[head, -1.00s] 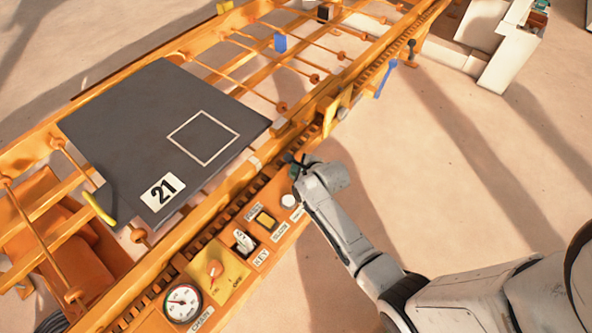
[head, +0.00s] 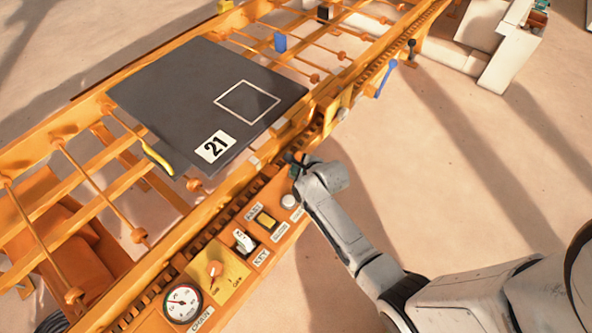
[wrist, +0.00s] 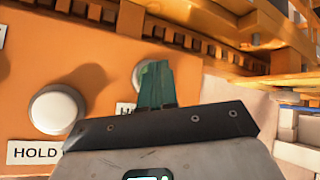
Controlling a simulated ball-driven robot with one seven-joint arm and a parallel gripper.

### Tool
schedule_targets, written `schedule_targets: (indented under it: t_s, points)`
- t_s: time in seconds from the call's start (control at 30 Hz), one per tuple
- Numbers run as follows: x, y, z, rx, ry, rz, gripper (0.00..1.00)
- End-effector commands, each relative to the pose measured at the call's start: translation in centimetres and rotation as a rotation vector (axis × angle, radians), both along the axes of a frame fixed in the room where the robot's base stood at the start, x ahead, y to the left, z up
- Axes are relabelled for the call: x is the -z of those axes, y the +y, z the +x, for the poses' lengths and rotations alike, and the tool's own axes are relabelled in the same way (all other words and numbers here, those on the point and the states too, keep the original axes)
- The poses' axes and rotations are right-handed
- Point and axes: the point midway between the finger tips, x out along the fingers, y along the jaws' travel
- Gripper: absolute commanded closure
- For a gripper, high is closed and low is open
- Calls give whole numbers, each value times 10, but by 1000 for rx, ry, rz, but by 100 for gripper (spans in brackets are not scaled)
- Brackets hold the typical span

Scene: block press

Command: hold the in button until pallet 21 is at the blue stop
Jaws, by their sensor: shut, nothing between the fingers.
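The dark grey pallet 21 (head: 165,95) lies on the orange roller conveyor, with its number plate and a white square outline on top. A small blue block (head: 280,42), which looks like the blue stop, stands beyond the pallet's far right edge, with a gap between them. My gripper (head: 295,160) is shut at the far end of the orange control panel. In the wrist view its green fingers (wrist: 155,85) point at the panel beside a label that they mostly cover.
The panel also carries a gauge (head: 183,303), a red-tipped knob (head: 214,270), a key switch (head: 243,240) and a yellow button (head: 267,220).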

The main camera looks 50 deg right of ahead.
Motion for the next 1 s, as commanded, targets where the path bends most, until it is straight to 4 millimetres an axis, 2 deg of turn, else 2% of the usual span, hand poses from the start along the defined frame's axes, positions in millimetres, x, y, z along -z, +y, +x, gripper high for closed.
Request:
schedule_targets:
  t_s: [0.57, 1.0]
  points:
    - [1, 0, -1, -1, 2, 1, 100]
    - [-19, 0, 0, 0, 1, 0, 100]
